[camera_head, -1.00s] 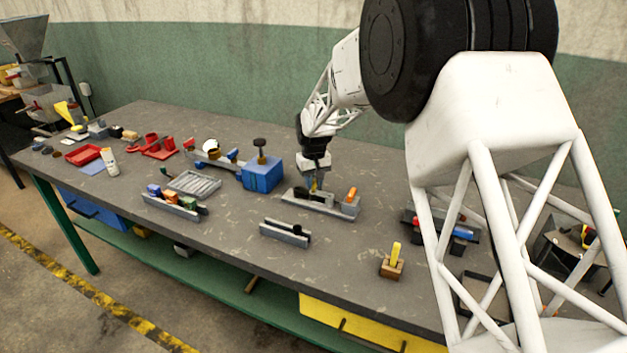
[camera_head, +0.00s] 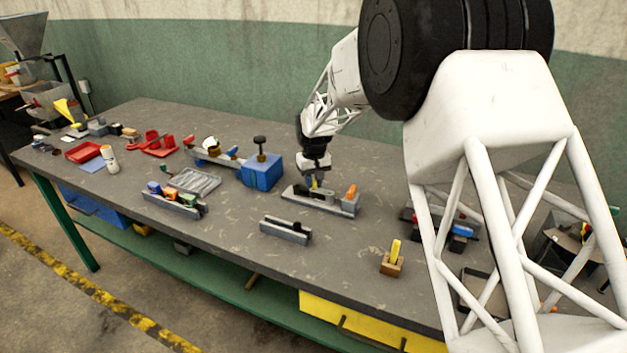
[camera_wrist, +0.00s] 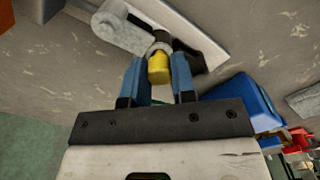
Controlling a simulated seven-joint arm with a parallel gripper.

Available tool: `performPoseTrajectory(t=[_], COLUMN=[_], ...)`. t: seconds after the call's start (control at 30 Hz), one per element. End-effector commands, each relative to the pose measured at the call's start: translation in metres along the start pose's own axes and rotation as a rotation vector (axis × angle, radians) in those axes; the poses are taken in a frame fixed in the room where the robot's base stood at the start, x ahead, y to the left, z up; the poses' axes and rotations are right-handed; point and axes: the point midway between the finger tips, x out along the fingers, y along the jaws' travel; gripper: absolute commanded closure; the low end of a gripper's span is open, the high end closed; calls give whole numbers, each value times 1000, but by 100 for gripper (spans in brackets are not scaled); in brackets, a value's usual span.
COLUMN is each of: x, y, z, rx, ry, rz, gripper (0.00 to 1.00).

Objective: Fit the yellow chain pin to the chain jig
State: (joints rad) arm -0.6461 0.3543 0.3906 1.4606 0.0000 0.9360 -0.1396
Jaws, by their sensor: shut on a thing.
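The yellow chain pin (camera_wrist: 158,67) is between the blue fingers of my gripper (camera_wrist: 160,50) in the wrist view. The gripper is shut on it. In the head view the pin (camera_head: 316,184) shows small below my gripper (camera_head: 315,180). The chain jig (camera_head: 300,195) is a long grey base with a black piece and an upright orange piece at its right end. My gripper is over its middle. Part of the jig (camera_wrist: 175,18) shows beyond the fingertips in the wrist view. I cannot tell whether the pin touches the jig; its lower end is hidden.
A blue block with a black knob (camera_head: 262,170) stands just left of the jig. A small grey holder (camera_head: 285,231) and a wooden block with a yellow piece (camera_head: 391,265) are nearer the front edge. A ribbed grey tray (camera_head: 195,182) lies left. Bare tabletop lies between them.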

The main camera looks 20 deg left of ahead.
Motion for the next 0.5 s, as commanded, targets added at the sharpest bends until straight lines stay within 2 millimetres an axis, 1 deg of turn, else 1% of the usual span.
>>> performPoseTrajectory(t=[0.17, 0.2, 0.27, 0.3, 0.37, 0.5], x=[0, 0, 0, 0, 0, 0], y=[0, 0, 0, 0, 0, 0], z=[0, 0, 0, 0, 0, 0], rx=[0, 0, 0, 0, 0, 0], ry=[0, 0, 0, 0, 0, 0], rz=[0, 0, 0, 0, 0, 0], gripper=[100, 69, 60, 54, 46, 46])
